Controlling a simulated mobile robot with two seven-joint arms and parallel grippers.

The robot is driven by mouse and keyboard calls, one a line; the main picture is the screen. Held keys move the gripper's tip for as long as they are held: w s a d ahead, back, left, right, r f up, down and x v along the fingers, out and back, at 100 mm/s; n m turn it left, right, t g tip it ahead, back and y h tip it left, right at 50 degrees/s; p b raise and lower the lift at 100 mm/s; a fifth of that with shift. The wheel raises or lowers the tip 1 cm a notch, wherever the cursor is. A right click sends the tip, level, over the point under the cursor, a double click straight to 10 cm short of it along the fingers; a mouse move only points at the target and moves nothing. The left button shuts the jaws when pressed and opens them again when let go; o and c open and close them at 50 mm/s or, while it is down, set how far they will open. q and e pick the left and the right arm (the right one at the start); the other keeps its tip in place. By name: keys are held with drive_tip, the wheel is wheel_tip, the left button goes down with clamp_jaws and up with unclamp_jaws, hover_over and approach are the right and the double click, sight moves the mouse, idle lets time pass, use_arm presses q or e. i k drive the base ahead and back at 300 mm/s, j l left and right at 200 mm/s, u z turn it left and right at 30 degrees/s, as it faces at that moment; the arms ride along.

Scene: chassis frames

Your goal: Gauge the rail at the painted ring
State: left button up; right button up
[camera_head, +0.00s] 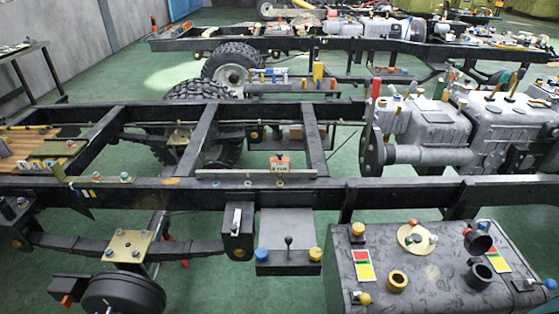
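The near black chassis rail (320,194) runs across the whole view from left to right. Small ring-like marks lie on its top face: a pale one (248,183), another beside it (279,184), and an orange mark (170,182) further left. Which of them is the painted ring I cannot tell. A small orange-and-white block with dark lettering (281,163), possibly a gauge, stands just behind the rail. A thin light metal strip (257,173) lies along the rail's back edge. Neither of my grippers is in view.
A dark box (435,275) with knobs, cups and coloured plates stands at the front right. A grey engine (500,128) sits behind the rail on the right. A control box with blue and yellow knobs (288,257) hangs below the rail. Green floor (205,290) shows at the front.

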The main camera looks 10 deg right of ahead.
sight(280, 164)
drive_tip(key=i+j, duration=0.35)
drive_tip(key=i, duration=0.2)
drive_tip(key=i+j, duration=0.35)
drive_tip(key=i, duration=0.15)
